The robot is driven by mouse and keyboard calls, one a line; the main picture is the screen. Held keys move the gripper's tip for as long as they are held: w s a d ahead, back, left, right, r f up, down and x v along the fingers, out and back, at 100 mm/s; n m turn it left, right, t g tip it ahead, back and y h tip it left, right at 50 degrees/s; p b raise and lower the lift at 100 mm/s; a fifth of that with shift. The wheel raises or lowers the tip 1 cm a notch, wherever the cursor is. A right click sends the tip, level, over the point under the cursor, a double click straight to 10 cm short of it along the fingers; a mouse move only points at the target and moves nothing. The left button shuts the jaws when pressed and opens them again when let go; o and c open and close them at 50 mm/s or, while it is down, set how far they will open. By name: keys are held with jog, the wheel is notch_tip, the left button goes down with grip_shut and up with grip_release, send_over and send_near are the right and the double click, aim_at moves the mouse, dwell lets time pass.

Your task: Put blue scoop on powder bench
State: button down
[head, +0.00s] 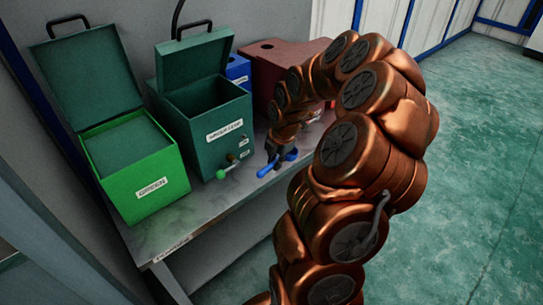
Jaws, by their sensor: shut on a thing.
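The blue scoop (267,168) is at my gripper (281,155), in front of the dark green box. My gripper points down and is shut on the scoop. Part of the scoop is hidden by the fingers. One blue end sticks out to the left, and some blue shows on the right of the fingers. The grey bench (192,227) lies under it, and I cannot tell whether the scoop touches the top.
An open bright green box (148,182) and an open dark green box (205,115) stand on the bench. A green-knobbed part (222,173) lies near the scoop. A blue box (238,70) and a dark red box (268,62) are behind. The bench's front left is clear.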

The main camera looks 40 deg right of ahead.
jog(key=shift+w+d+f, duration=0.1)
jog(key=shift+w+d, duration=0.5)
jog(key=shift+w, duration=0.35)
jog(key=shift+w+d+f, duration=0.15)
jog(key=shift+w+d, duration=0.5)
jog(key=shift+w, duration=0.3)
jog(key=shift+w+d+f, duration=0.1)
jog(key=shift+w+d, duration=0.5)
jog(key=shift+w, duration=0.35)
jog(key=shift+s+b+x, duration=0.15)
jog(key=shift+b+x, duration=0.1)
jog(key=shift+x, duration=0.6)
jog(key=shift+s+b+x, duration=0.2)
jog(key=shift+x, duration=0.6)
jog(key=shift+f, duration=0.25)
jog(key=c, duration=1.1)
grip_release()
jog(key=shift+c, duration=0.2)
